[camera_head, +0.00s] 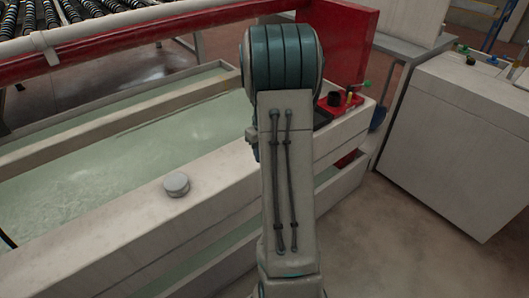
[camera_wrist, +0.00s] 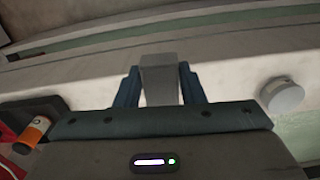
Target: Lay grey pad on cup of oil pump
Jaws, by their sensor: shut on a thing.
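My gripper (camera_wrist: 160,78) is shut on a grey block-shaped pad (camera_wrist: 160,84), held upright between its two blue fingers in the wrist view. In the head view my own arm hides the gripper and pad. A red unit with a dark round part (camera_head: 335,98) sits on the trough's right end; it may be the oil pump, but I cannot tell its cup for certain. In the wrist view, red and dark parts (camera_wrist: 40,106) show at lower left, left of my gripper and apart from the pad.
A round pale knob (camera_head: 177,184) stands on the pale trough ledge (camera_head: 110,226); it also shows right of my gripper in the wrist view (camera_wrist: 284,95). Greenish water (camera_head: 110,165) fills the trough. An orange-and-white cylinder (camera_wrist: 32,135) is at lower left. A white cabinet (camera_head: 455,140) stands right.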

